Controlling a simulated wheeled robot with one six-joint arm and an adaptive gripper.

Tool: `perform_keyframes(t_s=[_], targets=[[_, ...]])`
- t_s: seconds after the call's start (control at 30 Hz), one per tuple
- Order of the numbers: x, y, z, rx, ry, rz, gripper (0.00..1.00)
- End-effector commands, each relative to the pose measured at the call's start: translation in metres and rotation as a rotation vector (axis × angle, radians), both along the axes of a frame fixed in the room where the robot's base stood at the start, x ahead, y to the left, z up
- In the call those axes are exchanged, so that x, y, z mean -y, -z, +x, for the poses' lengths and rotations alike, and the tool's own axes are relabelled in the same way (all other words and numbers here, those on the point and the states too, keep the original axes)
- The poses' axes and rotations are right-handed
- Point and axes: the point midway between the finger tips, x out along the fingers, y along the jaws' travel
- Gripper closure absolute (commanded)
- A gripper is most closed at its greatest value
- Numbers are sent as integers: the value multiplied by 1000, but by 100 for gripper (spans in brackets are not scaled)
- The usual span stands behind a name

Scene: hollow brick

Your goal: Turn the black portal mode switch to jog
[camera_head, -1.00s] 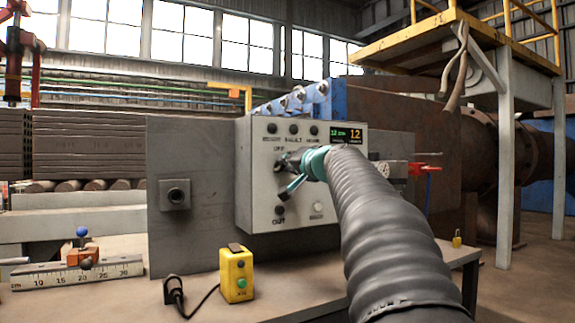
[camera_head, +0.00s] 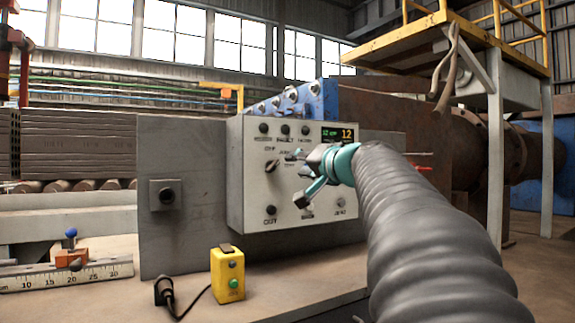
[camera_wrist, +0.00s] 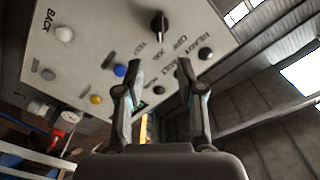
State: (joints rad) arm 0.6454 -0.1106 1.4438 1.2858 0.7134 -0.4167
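The black mode switch (camera_head: 271,165) sits on the left part of the light grey control panel (camera_head: 243,190). OFF is printed at its upper left, with another small label at its upper right. In the wrist view the black knob (camera_wrist: 159,23) is at the top middle, near labels that seem to read OFF, JOG and TEST. I cannot tell for sure which one its pointer meets. My gripper (camera_head: 297,178) is in front of the panel, right of the switch and apart from it. In the wrist view my gripper (camera_wrist: 160,70) has its fingers spread with nothing between them.
A small display (camera_head: 338,133) is at the panel's top right, and lamps and buttons surround the switch. A yellow button box (camera_head: 228,273) with a cable stands on the bench (camera_head: 110,250). A ruler block (camera_head: 75,272) lies at left.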

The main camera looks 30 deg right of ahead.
Motion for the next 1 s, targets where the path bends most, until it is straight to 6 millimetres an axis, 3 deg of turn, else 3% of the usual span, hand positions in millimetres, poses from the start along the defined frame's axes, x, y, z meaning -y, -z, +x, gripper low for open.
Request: perform_keyframes(t_s=[0.23,0.8,0.87,1.0], targets=[[1,0,-19,1,1,1,62],[0,1,-20,-7,-4,33,62],[2,16,-19,-52,0,36,62],[10,91,-20,-238,23,44,62]])
